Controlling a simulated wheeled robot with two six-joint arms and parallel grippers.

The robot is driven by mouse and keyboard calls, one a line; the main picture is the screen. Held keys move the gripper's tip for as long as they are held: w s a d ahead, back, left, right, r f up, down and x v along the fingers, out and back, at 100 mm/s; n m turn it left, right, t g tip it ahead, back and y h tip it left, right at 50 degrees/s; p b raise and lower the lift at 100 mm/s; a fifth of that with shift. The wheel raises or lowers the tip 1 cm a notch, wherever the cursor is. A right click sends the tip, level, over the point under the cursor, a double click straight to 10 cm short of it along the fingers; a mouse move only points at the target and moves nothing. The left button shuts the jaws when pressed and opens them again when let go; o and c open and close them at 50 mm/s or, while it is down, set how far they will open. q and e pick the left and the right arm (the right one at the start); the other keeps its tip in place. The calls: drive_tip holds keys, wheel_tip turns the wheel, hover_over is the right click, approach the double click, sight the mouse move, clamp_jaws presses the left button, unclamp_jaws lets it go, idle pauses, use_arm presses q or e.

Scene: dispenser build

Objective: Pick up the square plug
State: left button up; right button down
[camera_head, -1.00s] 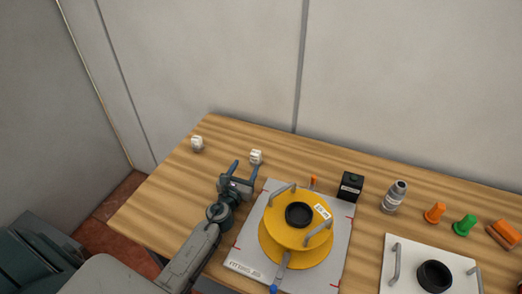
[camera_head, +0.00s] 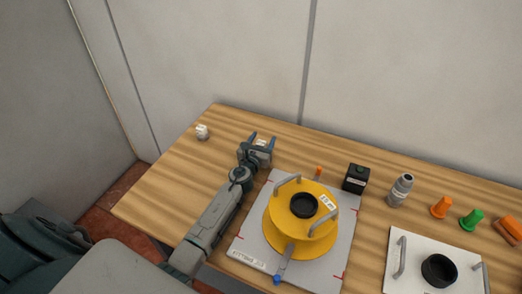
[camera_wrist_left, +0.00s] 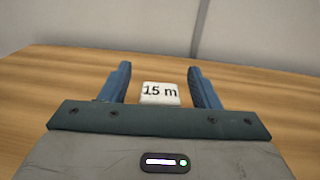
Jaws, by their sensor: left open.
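A small white square block (camera_wrist_left: 160,93) with a label reading "15 m" stands on the wooden table; it looks like the square plug. In the left wrist view it is between the two blue fingers of my left gripper (camera_wrist_left: 161,84), with a gap on each side. In the head view the open left gripper (camera_head: 263,138) is around the block (camera_head: 262,142), whose lower part is hidden. My right gripper is not in view.
A yellow round dispenser (camera_head: 288,225) with handles sits on a grey plate (camera_head: 255,243), right of my left arm. A black box (camera_head: 355,178), a grey cylinder (camera_head: 401,189), orange (camera_head: 441,207) and green (camera_head: 471,220) plugs and a white plate (camera_head: 409,279) lie further right.

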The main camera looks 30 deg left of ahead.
use_arm(q)
drive_tip(key=shift+w, duration=0.25)
drive_tip(key=shift+s+r, duration=0.1)
drive_tip(key=shift+c, duration=1)
drive_tip(key=c, duration=1)
